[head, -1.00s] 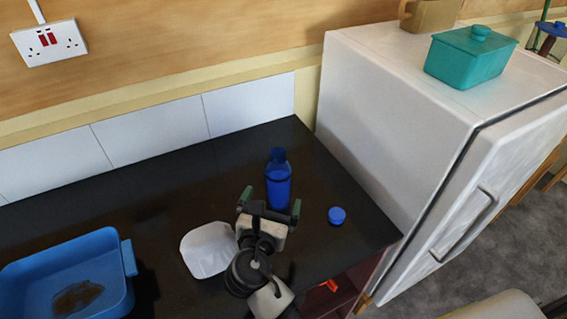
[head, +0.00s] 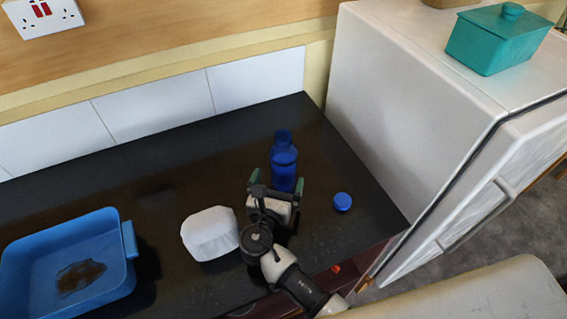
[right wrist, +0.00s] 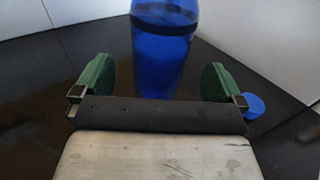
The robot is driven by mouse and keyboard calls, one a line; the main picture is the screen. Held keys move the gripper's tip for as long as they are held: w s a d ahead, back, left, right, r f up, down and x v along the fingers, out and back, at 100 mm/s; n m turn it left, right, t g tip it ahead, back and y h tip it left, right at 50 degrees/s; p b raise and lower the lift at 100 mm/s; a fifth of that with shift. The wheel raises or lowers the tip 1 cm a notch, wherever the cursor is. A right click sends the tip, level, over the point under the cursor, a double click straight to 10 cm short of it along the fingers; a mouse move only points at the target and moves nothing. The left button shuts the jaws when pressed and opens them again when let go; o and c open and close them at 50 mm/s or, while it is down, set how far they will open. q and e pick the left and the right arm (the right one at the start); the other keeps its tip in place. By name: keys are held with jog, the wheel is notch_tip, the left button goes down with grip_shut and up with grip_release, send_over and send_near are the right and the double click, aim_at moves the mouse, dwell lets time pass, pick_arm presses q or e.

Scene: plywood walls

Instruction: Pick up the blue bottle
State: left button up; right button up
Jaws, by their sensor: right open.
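The blue bottle (head: 283,158) stands upright on the dark countertop, towards its right end. In the right wrist view the bottle (right wrist: 163,50) rises just beyond the gripper, roughly midway between the fingers; its top is cut off. My right gripper (head: 276,183) is open, its two green-padded fingers spread on either side of the bottle's near lower part. In the right wrist view the gripper (right wrist: 158,80) holds nothing, and I cannot tell whether a finger touches the bottle. My left gripper is not in view.
A blue cap (head: 342,201) lies right of the gripper. A white container (head: 210,234) stands left of it, and a blue basin (head: 128,262) is at far left. A white fridge (head: 400,110) bounds the counter's right side, with a teal lidded box (head: 497,42) on top.

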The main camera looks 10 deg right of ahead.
jog(key=p+x, duration=0.1)
jog(key=x, duration=0.4)
jog(key=shift+w+d, duration=0.2)
jog(key=shift+w, duration=0.05)
jog(key=c, duration=1.1)
jog(key=shift+r, duration=0.1)
jog(key=shift+c, duration=0.5)
